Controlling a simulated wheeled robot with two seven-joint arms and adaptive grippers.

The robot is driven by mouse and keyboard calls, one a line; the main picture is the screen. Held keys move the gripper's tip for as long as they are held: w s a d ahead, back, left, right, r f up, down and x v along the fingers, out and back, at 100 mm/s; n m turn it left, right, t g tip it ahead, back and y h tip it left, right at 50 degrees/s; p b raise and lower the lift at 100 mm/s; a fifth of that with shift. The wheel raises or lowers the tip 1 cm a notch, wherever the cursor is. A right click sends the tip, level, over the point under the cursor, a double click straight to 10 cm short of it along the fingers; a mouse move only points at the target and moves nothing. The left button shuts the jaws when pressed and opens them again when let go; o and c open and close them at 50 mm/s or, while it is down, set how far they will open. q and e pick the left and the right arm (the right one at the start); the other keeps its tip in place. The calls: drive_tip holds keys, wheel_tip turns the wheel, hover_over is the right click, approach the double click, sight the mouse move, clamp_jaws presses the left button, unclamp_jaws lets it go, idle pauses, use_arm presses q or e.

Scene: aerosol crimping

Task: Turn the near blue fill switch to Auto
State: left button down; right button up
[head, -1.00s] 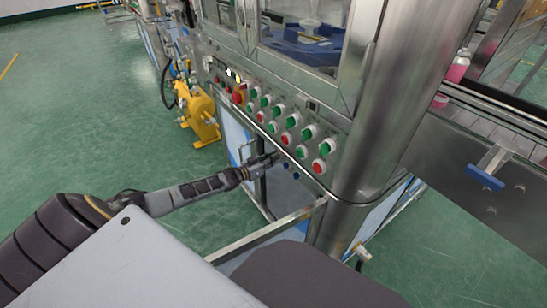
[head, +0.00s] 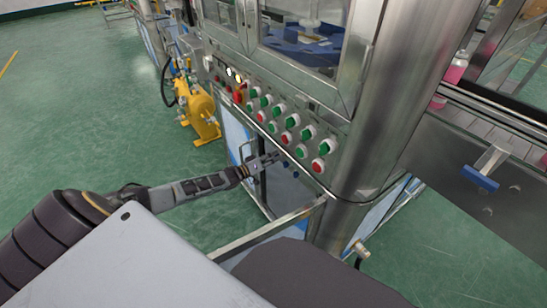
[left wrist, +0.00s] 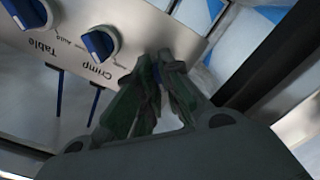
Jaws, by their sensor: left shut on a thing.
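My left gripper (head: 275,158) reaches to the underside of the machine's control panel, at the left end of a short row of blue switches. In the left wrist view its fingers (left wrist: 158,62) are closed together at the panel's edge, on what I take to be the blue fill switch. The fingers hide that switch and its label, so its setting cannot be read. Beside it are the blue Crimp switch (left wrist: 100,43) and the blue Table switch (left wrist: 28,12), both untouched. My right gripper is not in view.
Red and green buttons (head: 318,165) line the sloped panel just above my gripper. A thick steel post (head: 368,120) stands to the right, with a conveyor (head: 480,125) beyond. A metal frame bar (head: 265,235) runs below. Yellow equipment (head: 203,115) stands on the open green floor at left.

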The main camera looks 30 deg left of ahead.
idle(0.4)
use_arm(q)
drive_tip(key=c, duration=1.9)
unclamp_jaws()
drive_tip(key=shift+o, duration=0.2)
drive_tip(key=shift+s+a, duration=0.1)
drive_tip(key=shift+s, duration=0.1)
drive_tip(key=v, duration=1.1)
drive_tip(key=shift+s+a, duration=0.15)
drive_tip(key=shift+s, duration=0.15)
drive_tip(key=shift+f, duration=0.1)
